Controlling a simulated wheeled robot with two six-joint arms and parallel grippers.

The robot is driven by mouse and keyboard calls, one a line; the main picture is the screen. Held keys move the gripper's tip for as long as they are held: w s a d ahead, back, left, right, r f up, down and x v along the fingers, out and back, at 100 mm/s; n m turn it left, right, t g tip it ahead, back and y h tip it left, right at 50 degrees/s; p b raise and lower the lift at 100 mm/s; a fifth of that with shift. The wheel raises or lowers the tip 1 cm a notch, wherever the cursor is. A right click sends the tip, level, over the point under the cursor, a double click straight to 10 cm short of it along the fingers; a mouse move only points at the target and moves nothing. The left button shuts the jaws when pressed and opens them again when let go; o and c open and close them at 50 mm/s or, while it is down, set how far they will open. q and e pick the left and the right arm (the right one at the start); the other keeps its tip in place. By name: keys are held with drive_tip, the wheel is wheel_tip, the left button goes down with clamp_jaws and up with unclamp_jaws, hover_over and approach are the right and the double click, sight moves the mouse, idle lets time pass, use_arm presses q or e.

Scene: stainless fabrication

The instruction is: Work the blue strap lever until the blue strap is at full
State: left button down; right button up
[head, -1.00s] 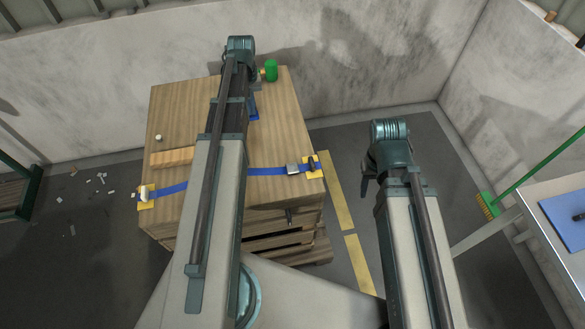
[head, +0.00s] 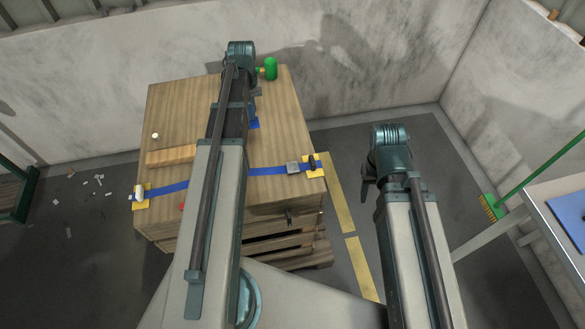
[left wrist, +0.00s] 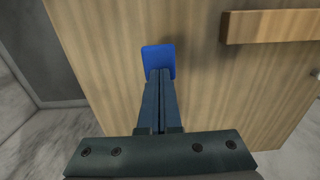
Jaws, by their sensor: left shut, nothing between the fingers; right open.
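A blue strap (head: 220,180) runs across the wooden crate top (head: 190,110) from a yellow plate on the left to one on the right. A grey buckle (head: 293,168) sits on it near the right end. My left gripper (head: 253,103) is over the crate's far part, largely hidden by my arm. A flat blue piece (head: 253,123) is by it; I cannot tell whether this is the lever. In the left wrist view the shut, empty fingers (left wrist: 158,74) overlap this blue piece (left wrist: 158,58); contact is unclear. My right gripper (head: 368,188) hangs open, right of the crate.
A green cylinder (head: 270,68) stands at the far edge. A wooden bar (head: 171,155) and a small pale knob (head: 155,136) are on the crate top. A green broom (head: 490,206) and a table (head: 545,205) are at right.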

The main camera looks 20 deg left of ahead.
idle(0.3)
use_arm(q)
drive_tip(key=shift+r+p, duration=1.75)
drive_tip(key=shift+p, duration=0.05)
drive_tip(key=shift+f, duration=0.15)
drive_tip(key=shift+f+b, duration=1.55)
drive_tip(key=shift+b, duration=0.15)
wheel_tip(320, 180, up, 4)
drive_tip(key=p, duration=0.3)
drive_tip(key=shift+f+p, duration=0.2)
drive_tip(key=shift+p, duration=0.1)
drive_tip(key=shift+f, duration=0.1)
